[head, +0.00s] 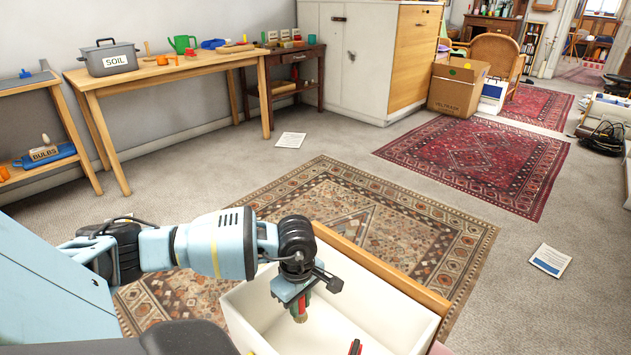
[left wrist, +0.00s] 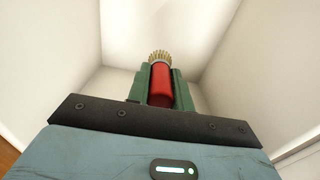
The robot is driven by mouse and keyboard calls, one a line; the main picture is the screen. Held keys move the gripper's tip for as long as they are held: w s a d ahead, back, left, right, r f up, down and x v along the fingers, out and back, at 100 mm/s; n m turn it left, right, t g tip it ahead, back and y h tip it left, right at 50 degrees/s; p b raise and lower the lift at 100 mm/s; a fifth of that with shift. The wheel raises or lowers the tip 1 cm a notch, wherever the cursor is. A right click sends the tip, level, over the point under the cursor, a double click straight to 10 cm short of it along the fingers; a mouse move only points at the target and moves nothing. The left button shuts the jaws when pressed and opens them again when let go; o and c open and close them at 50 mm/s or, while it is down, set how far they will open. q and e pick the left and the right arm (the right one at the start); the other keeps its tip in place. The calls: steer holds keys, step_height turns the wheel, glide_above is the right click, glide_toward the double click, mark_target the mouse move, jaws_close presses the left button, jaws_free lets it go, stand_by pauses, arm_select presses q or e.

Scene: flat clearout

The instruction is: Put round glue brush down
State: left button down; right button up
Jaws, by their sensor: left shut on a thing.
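The round glue brush (left wrist: 160,85) has a red handle and a tuft of pale bristles, and shows best in the left wrist view. My left gripper (head: 301,308) is shut on it, with green fingers on both sides of the red body in the left wrist view (left wrist: 160,90). In the head view the gripper points down inside a white drawer (head: 385,322), with the brush mostly hidden by the fingers. I cannot tell whether the brush touches the drawer bottom. My right gripper is not in view.
A small red and black object (head: 355,347) lies in the drawer near the front. The drawer has white walls and a wooden front (head: 385,269). A patterned rug (head: 400,225) lies beyond it. A wooden table (head: 180,68) with a soil bin (head: 108,58) stands at the back left.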

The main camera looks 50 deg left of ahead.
arm_select(q)
step_height(320, 180, down, 4)
steer(key=shift+f+b, duration=0.1)
steer(key=shift+b, duration=0.4)
steer(key=shift+f, duration=0.3)
step_height(320, 180, down, 4)
steer(key=shift+f+b, duration=0.25)
steer(key=shift+b, duration=0.5)
